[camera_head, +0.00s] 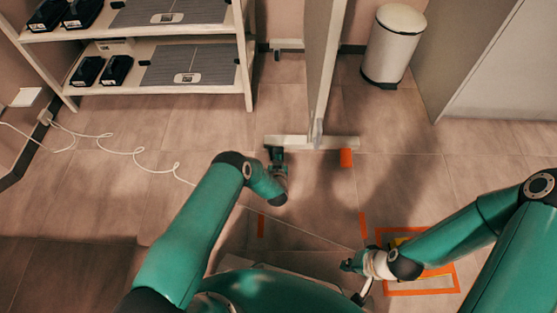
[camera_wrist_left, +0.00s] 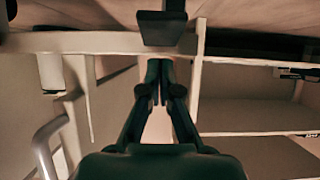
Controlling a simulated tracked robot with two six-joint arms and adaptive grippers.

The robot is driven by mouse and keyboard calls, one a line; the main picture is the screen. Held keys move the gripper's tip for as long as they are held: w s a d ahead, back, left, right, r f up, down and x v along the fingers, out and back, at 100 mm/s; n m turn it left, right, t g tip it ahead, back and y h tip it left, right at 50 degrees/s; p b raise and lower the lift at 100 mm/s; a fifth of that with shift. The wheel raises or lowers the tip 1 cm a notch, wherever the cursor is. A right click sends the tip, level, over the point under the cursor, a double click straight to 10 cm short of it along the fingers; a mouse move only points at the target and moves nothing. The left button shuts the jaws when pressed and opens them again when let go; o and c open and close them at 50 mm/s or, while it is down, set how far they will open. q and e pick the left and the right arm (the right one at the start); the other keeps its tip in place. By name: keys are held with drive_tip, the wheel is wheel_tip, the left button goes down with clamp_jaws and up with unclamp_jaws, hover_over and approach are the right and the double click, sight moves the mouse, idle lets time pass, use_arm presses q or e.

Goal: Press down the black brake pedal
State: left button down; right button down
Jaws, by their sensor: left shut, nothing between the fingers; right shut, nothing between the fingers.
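The black brake pedal (camera_wrist_left: 162,28) shows at the top middle of the left wrist view, a flat dark plate with a stem by a pale beam. My left gripper (camera_wrist_left: 160,66) is shut and empty, its fingertips just below the pedal in that picture. I cannot tell whether they touch. In the head view my left gripper (camera_head: 277,163) is at the left end of the pale crossbar foot (camera_head: 295,141); it merges with dark shapes there, so the pedal is hard to separate. My right gripper (camera_head: 350,265) is shut and empty at lower right, above the floor.
An orange pedal (camera_head: 346,158) sits at the crossbar's right end, below an upright panel (camera_head: 323,60). A shelf unit (camera_head: 150,35) stands at upper left, a white bin (camera_head: 394,45) at upper right. A white cable (camera_head: 105,136) lies on the floor. Orange markings (camera_head: 420,291) are near my right arm.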

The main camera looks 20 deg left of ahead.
use_arm(q)
drive_tip(key=shift+r, duration=0.1)
drive_tip(key=s+f+p+v, duration=0.1)
drive_tip(key=p+v, duration=0.5)
drive_tip(key=v, duration=0.5)
drive_tip(key=shift+d+f, duration=0.15)
drive_tip(key=shift+f, duration=0.1)
